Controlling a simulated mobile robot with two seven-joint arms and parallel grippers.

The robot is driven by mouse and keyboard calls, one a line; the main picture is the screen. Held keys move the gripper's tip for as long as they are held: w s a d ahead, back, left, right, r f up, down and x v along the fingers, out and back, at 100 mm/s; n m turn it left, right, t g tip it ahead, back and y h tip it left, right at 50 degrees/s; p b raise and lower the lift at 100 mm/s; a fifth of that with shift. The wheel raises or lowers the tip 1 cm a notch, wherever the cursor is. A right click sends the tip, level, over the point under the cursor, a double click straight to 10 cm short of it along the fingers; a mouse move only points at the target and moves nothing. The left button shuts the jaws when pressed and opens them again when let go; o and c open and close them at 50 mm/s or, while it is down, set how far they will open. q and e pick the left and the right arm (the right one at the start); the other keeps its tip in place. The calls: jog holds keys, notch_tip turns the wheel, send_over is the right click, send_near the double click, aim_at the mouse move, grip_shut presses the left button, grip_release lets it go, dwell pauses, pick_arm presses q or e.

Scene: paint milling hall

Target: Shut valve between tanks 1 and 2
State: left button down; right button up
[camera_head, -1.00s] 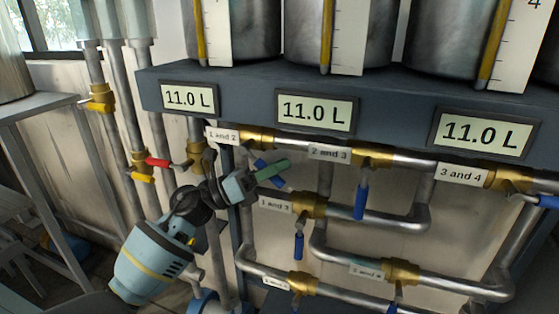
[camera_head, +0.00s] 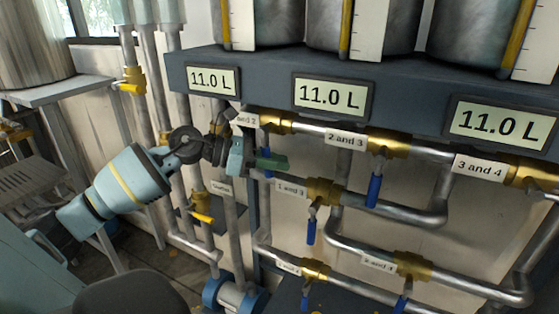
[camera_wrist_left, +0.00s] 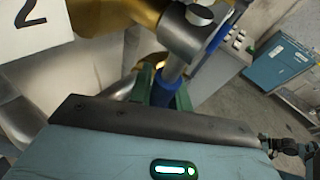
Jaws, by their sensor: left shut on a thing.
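The valve between tanks 1 and 2 is a brass body (camera_head: 274,121) on the upper pipe, beside the partly covered "1 and 2" label (camera_head: 246,119). Its blue handle (camera_head: 266,140) hangs roughly straight down, its lower part hidden by my gripper. My left gripper (camera_head: 265,162) has its green fingers closed around the handle. In the left wrist view the blue grip (camera_wrist_left: 164,93) sits between the green fingers, below the metal stem and brass body (camera_wrist_left: 120,16). My right gripper is not in view.
The "2 and 3" handle (camera_head: 374,190) and "1 and 3" handle (camera_head: 311,230) hang down close by. Pipes run behind and below my gripper. The dark tank shelf (camera_head: 270,62) with level displays overhangs it. A yellow-handled valve (camera_head: 203,217) is lower left.

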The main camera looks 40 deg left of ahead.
pick_arm(q)
jog(key=shift+a, duration=0.1)
dwell(0.5)
jog(key=c, duration=1.6)
grip_release()
jog(key=shift+s+a, duration=0.1)
jog(key=shift+s+a, duration=0.35)
jog(key=shift+v, duration=3.3)
jog(key=shift+r, duration=0.2)
jog(key=shift+c, duration=0.2)
